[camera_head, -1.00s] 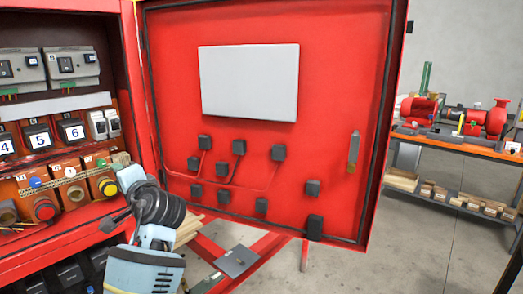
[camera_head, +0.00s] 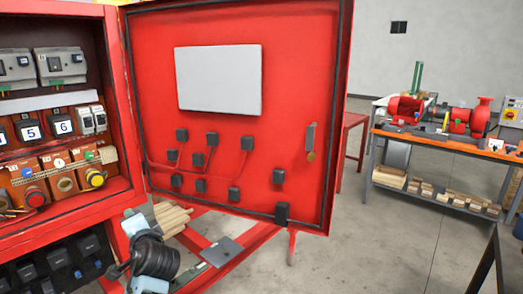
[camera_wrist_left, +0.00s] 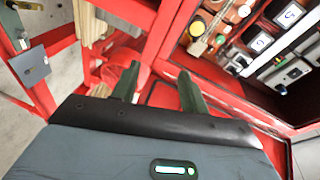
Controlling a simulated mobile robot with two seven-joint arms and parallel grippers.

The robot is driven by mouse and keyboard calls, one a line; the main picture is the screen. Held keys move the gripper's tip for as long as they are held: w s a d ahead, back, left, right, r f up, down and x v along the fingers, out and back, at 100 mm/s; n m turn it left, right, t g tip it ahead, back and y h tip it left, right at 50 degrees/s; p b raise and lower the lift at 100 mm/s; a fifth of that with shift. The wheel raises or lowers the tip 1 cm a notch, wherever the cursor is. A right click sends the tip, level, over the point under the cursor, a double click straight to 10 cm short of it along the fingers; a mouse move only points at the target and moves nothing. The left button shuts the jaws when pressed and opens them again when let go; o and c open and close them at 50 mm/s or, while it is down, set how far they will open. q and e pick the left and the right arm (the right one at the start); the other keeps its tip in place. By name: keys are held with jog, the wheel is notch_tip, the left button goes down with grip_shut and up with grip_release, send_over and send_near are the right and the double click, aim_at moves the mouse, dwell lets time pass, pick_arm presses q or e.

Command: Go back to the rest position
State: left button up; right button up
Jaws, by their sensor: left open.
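My left gripper (camera_wrist_left: 158,88) is open in the left wrist view, with its two dark green fingers apart and nothing between them. Beyond the fingers are red frame bars and the lower edge of the red cabinet (camera_wrist_left: 235,100). In the head view my left arm shows low at the left, below the front edge of the cabinet (camera_head: 85,211); its fingertips are hard to make out there. My right gripper is in neither view.
The red cabinet door (camera_head: 290,60) stands open at the centre. A yellow button (camera_head: 95,178) sits on the cabinet's lower panel. Wood pieces (camera_head: 172,217) and a grey plate (camera_head: 222,252) lie below the door.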

pick_arm(q)
jog(key=s+d+f+h, duration=0.25)
jog(key=s+f, duration=0.25)
jog(key=f, duration=0.4)
jog(key=s+d+f+g+h, duration=0.1)
jog(key=s+d+f+h, duration=0.15)
jog(key=s+f, duration=0.4)
jog(key=s+d+f+h, duration=0.1)
jog(key=s+f+h, duration=0.2)
jog(key=f, duration=0.7)
jog(key=s+d+f+n+h, duration=0.1)
jog(key=s+f+n, duration=0.1)
jog(key=s, duration=0.6)
jog(key=s+d+f+n+g+h, duration=0.1)
jog(key=s+d+f+n, duration=0.1)
jog(key=s+f, duration=0.3)
jog(key=s+d+f+n+g+h, duration=0.1)
jog(key=s+d+f+h, duration=0.1)
jog(key=s, duration=0.9)
jog(key=shift+s+d+f+n, duration=0.15)
jog(key=shift+s+f+n, duration=0.2)
jog(key=shift+f, duration=0.55)
jog(key=shift+w, duration=0.1)
jog(key=shift+c, duration=0.8)
